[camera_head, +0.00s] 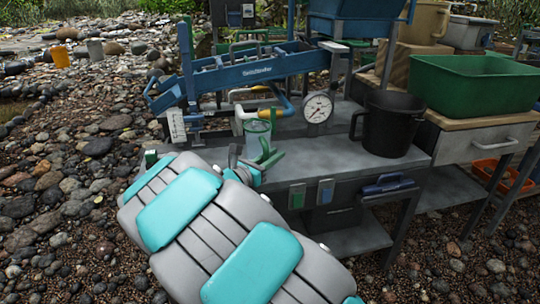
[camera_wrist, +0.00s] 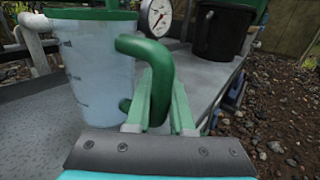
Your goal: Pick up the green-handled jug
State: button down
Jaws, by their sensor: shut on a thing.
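The green-handled jug is a clear, bluish measuring jug with a green rim and dark scale marks, at the left of the wrist view (camera_wrist: 95,75). In the head view the jug (camera_head: 257,128) is small and upright at the bench's front, partly hidden by my arm. My gripper (camera_wrist: 160,98) has pale green fingers shut on the jug's thick green handle (camera_wrist: 158,52). My gripper also shows in the head view (camera_head: 270,158). The jug stands upright; I cannot tell whether its base touches the bench.
The grey metal bench (camera_head: 345,158) carries a dial gauge (camera_head: 318,108), a black jug (camera_head: 388,125) at the right and a blue sluice (camera_head: 235,72) behind. A green tub (camera_head: 475,88) stands further right. Stones cover the ground.

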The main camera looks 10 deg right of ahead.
aim_at(268, 148)
jog(key=shift+r, duration=0.75)
notch_tip(268, 148, up, 2)
jog(key=shift+r, duration=0.1)
jog(key=s+a+r, duration=0.1)
jog(key=s+a, duration=0.3)
jog(key=s, duration=1.1)
jog(key=shift+s, duration=0.2)
jog(key=shift+a, duration=0.1)
